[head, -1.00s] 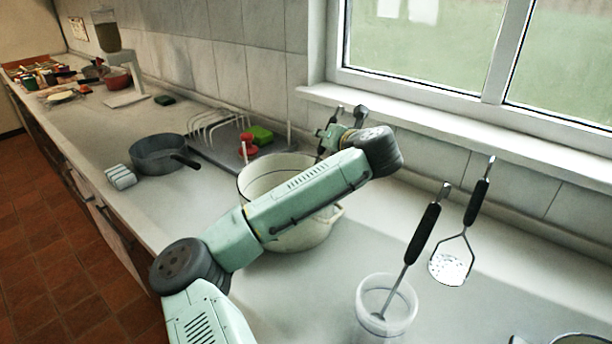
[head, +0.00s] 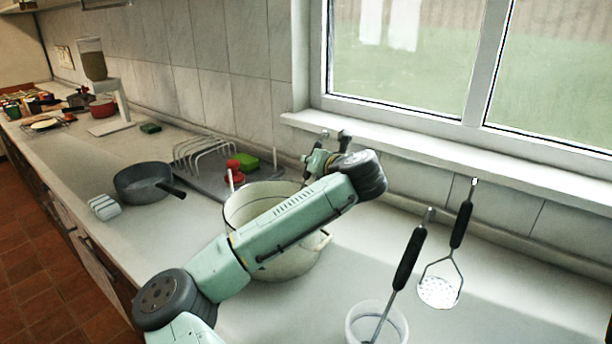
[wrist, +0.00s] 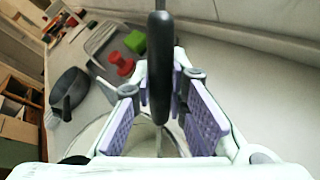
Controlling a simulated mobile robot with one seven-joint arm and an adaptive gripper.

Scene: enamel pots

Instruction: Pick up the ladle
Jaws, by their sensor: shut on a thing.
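The ladle shows in the wrist view as a long black handle (wrist: 160,68) running between my finger pads, with a thin metal shaft below it. My gripper (wrist: 160,120) is shut on this handle, its purple pads on either side. In the head view my gripper (head: 314,162) is beyond my forearm, above the back right of the cream enamel pot (head: 262,192). The ladle's bowl is not clear in either view. My forearm hides part of the pot.
A grey saucepan (head: 140,183) and a dish rack (head: 205,160) with red and green items stand left of the pot. The windowed wall is behind.

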